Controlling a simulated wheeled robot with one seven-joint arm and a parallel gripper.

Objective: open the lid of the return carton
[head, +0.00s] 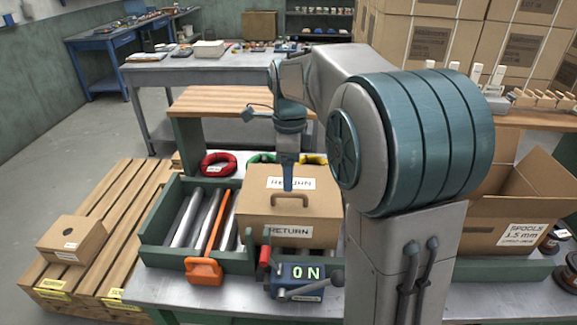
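The return carton (258,231) is a brown cardboard box on the bench, with a "RETURN" label on its front. Its lid (255,203) looks shut, with a brown handle and a second label on top. My gripper (288,187) points down from my teal and grey arm, its tip just above or at the handle (290,197). I cannot tell whether it touches the handle. Its fingers appear as one narrow shape, so their opening is not clear. My arm covers the area right of the carton.
A roller tray (158,228) with an orange-handled bar (204,271) stands left of the carton. A device reading "ON" (306,279) stands in front. An open spools carton (525,215) is at right. Coils in red (218,163), green and yellow lie behind. A wooden pallet (128,200) is at left.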

